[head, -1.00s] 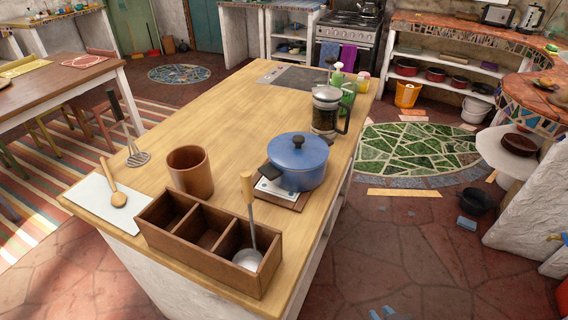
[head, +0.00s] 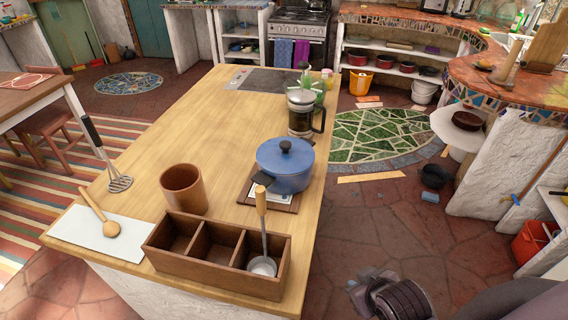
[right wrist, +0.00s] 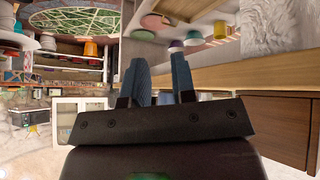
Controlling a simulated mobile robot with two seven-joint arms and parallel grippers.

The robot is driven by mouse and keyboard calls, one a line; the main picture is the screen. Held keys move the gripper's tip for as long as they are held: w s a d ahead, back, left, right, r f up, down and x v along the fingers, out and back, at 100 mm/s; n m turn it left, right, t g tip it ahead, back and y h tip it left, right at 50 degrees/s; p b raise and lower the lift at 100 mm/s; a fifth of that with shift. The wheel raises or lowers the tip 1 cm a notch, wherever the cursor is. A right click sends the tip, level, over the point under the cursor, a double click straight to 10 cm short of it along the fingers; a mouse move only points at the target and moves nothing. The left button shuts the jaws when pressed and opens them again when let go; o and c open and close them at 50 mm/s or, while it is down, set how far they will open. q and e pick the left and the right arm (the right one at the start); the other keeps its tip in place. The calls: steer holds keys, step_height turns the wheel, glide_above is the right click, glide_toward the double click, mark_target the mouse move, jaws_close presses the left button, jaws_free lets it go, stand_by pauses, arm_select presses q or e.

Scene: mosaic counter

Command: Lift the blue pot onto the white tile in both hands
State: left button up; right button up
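The blue pot (head: 285,172), lidded with a dark knob, stands upright on a dark wooden board (head: 291,206) near the counter's right edge. A dark handle points toward the front left. Part of a small pale patch shows on the board beside the pot. A flat white slab (head: 76,231) lies at the counter's front left corner with a wooden spoon (head: 105,220) on it. My right gripper (head: 372,287) is beyond the counter's right side, well away from the pot. In the right wrist view its fingers (right wrist: 162,80) are apart with nothing between them. My left gripper is out of view.
A three-part wooden box (head: 215,265) holding a ladle (head: 262,225) stands in front of the pot. A brown cup (head: 184,190) stands to the left. A French press (head: 301,112) stands behind the pot. The counter's middle (head: 205,125) is clear.

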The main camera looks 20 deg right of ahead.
steer(key=w+a+r+n+t+y+p, duration=0.1)
steer(key=w+a+r+n+t+y, duration=0.15)
steer(key=w+r+n, duration=0.35)
steer(key=w+a+r+n+t+y, duration=0.1)
steer(key=w+a+r+n+t, duration=0.3)
steer(key=w+n, duration=0.35)
steer(key=w+a+r+n+t+y+p, duration=0.1)
steer(key=w+a+r+n+t+y, duration=0.2)
steer(key=w+r+n, duration=0.4)
steer(key=h+b, duration=0.1)
steer(key=b, duration=0.2)
glide_toward(268, 187)
steer(key=w, duration=0.2)
steer(key=a+f, duration=0.1)
steer(key=shift+w+m+t, duration=0.35)
steer(key=shift+w, duration=0.05)
steer(key=shift+w+r, duration=0.25)
steer(key=shift+w, duration=0.15)
arm_select(q)
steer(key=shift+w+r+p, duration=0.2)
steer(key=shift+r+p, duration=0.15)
steer(key=shift+p, duration=0.1)
arm_select(e)
steer(key=shift+x, duration=3.35)
jaws_close()
